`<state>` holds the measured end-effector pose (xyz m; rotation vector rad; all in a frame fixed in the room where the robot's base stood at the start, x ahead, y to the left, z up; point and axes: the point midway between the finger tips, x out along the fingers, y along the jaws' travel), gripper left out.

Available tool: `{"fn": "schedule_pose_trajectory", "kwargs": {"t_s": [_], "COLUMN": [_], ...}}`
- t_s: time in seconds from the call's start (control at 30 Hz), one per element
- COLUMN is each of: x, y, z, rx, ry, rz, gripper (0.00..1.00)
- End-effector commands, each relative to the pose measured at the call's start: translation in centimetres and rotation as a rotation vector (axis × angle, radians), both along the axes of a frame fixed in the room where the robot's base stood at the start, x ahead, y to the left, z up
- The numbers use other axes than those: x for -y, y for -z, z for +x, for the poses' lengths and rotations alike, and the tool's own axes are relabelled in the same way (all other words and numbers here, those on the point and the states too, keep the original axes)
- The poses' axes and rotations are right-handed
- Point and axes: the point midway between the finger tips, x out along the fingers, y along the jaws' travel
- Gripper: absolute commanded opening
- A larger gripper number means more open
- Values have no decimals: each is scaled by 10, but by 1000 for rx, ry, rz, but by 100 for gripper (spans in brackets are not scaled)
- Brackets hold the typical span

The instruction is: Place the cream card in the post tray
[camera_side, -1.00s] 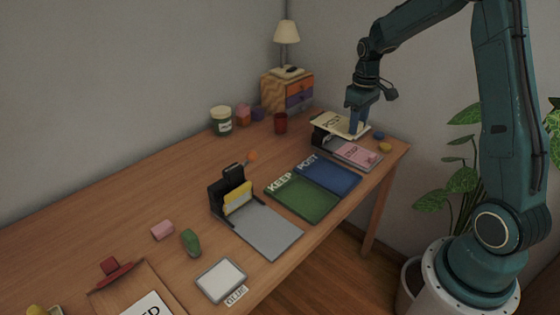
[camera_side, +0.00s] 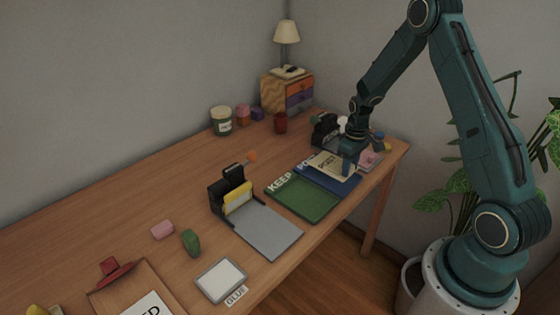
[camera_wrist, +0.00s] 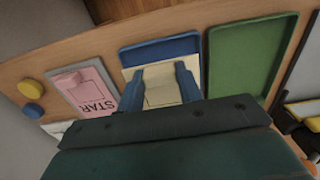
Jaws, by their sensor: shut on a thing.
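My gripper is shut on the card. I cannot tell whether the card touches the tray floor.
The green KEEP tray (camera_side: 302,198) lies beside the post tray. A black holder with a grey plate (camera_side: 268,232) stands nearer the camera.

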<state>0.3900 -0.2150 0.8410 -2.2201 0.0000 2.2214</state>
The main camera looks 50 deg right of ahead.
Motion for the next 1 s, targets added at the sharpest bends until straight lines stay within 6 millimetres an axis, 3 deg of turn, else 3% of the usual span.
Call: {"fn": "schedule_pose_trajectory", "kwargs": {"t_s": [0.43,0.77,1.0], "x": [0,0,0], "y": [16,46,48], "z": [0,0,0], "rx": [0,0,1], "ry": [0,0,0], "rz": [0,0,-1], "gripper": [11,11,11]}}
